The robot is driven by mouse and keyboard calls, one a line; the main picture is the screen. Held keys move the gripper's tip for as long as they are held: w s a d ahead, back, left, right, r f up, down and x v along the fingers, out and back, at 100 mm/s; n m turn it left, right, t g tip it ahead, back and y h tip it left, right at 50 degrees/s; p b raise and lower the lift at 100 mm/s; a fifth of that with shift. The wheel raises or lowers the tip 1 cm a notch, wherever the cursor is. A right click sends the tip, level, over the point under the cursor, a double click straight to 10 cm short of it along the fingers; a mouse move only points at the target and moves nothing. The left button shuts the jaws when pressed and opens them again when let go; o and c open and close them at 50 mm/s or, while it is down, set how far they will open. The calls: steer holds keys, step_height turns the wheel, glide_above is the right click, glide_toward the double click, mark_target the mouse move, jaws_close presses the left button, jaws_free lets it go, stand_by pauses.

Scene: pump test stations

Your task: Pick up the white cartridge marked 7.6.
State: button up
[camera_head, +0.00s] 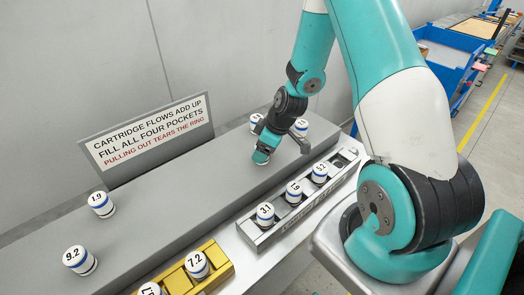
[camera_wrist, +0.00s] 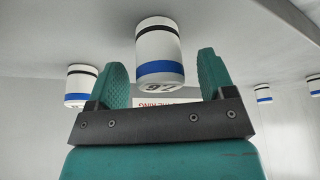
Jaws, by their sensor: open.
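The white cartridge marked 7.6 (camera_wrist: 158,48), with a blue and a black band, stands in the middle of the wrist view, which appears upside down. My gripper (camera_wrist: 160,76) is open, with one green finger on each side of the cartridge in the picture. Gaps show on both sides; I cannot tell whether it is between the fingers in depth. In the head view my gripper (camera_head: 281,151) is low over the grey counter. A cartridge (camera_head: 256,119) just behind it is probably the same one; its mark is too small to read.
Another cartridge (camera_head: 301,127) stands close, right of my gripper. Cartridges 1.9 (camera_head: 101,204) and 9.2 (camera_head: 80,260) stand at left. A grey rack (camera_head: 253,234) holds three cartridges; its far pocket looks empty. A yellow rack (camera_head: 221,266) is in front. A sign (camera_head: 148,133) stands behind.

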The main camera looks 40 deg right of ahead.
steer(key=shift+x, duration=1.25)
steer(key=c, duration=1.1)
steer(key=shift+o, duration=0.2)
